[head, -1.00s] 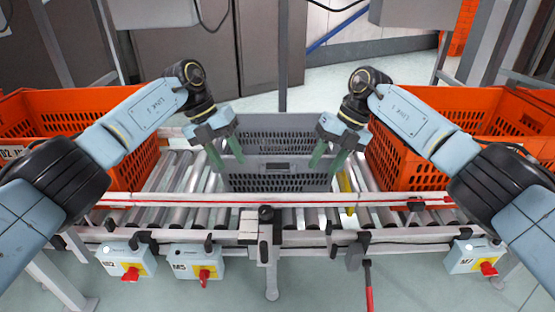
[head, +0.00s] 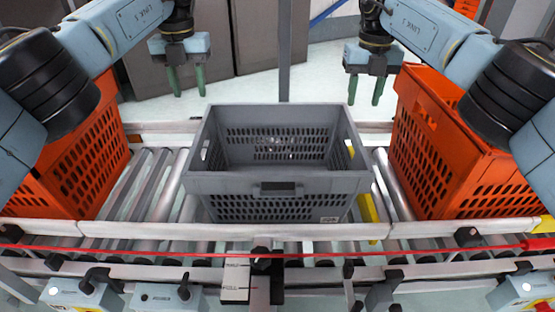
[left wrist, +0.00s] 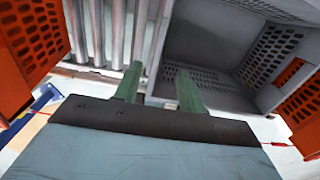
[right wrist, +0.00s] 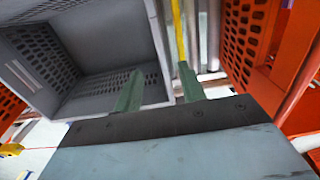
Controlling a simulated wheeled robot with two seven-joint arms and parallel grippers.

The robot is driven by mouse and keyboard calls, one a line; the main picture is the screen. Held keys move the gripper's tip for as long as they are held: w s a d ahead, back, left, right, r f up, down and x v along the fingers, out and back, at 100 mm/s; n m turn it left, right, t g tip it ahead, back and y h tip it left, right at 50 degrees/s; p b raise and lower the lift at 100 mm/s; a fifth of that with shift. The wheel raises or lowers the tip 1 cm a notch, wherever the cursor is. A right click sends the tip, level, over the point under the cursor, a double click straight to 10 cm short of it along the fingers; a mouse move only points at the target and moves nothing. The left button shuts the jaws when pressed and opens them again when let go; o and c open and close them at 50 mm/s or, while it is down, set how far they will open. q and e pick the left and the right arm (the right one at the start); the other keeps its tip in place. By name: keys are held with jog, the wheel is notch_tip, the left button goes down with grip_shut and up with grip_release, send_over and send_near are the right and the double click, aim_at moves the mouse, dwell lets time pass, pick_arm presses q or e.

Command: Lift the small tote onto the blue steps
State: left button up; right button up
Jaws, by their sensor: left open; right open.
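The small grey tote (head: 280,184) is empty and sits upright on the roller conveyor in the middle of the head view. My left gripper (head: 187,88) is open and empty, pointing down past the tote's far left corner, apart from it. My right gripper (head: 365,92) is open and empty, likewise past the far right corner. The grey tote also shows in the left wrist view (left wrist: 200,50) and the right wrist view (right wrist: 95,42), beyond the green fingers of the left (left wrist: 159,76) and right (right wrist: 160,74) grippers.
Orange totes stand close on the left (head: 82,165) and right (head: 455,160) of the grey one. The conveyor (head: 150,185) has a front rail (head: 150,229) with a red cord. A yellow strip (head: 368,218) lies right of the grey tote.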

aim_at(199, 133)
pick_arm(q)
notch_tip(199, 133, down, 14)
jog(key=shift+r, duration=0.25)
pick_arm(e)
notch_tip(199, 133, down, 14)
jog(key=shift+w+r, duration=0.1)
jog(key=shift+r, duration=0.15)
pick_arm(q)
grip_shut()
pick_arm(e)
grip_shut()
pick_arm(q)
jog(key=shift+w+r, duration=0.1)
